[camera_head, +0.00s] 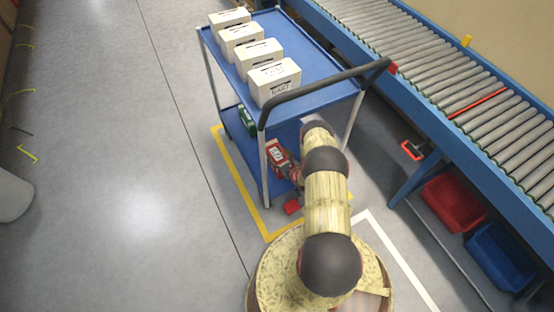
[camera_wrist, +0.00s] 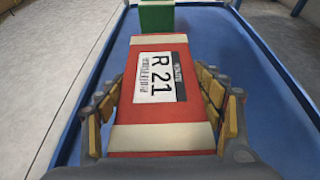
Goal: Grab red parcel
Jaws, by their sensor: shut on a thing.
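The red parcel (camera_wrist: 160,90) with cream bands and a white label reading "R 21" fills the middle of the wrist view. It is over the blue lower shelf (camera_wrist: 258,80) of the cart. My gripper (camera_wrist: 162,100) has its fingers along both sides of the parcel and is shut on it. In the head view the parcel (camera_head: 278,154) shows beside the cart's near leg, at lower shelf height. My arm hides part of it there. I cannot tell whether the parcel touches the shelf.
A green parcel (camera_wrist: 156,17) stands just beyond the red one on the lower shelf. Several white boxes (camera_head: 275,82) stand on the cart's top shelf (camera_head: 318,72) above. The cart's dark handle (camera_head: 325,82) is near my arm. A roller conveyor (camera_head: 440,75) runs at right, with red (camera_head: 454,203) and blue (camera_head: 500,256) bins below.

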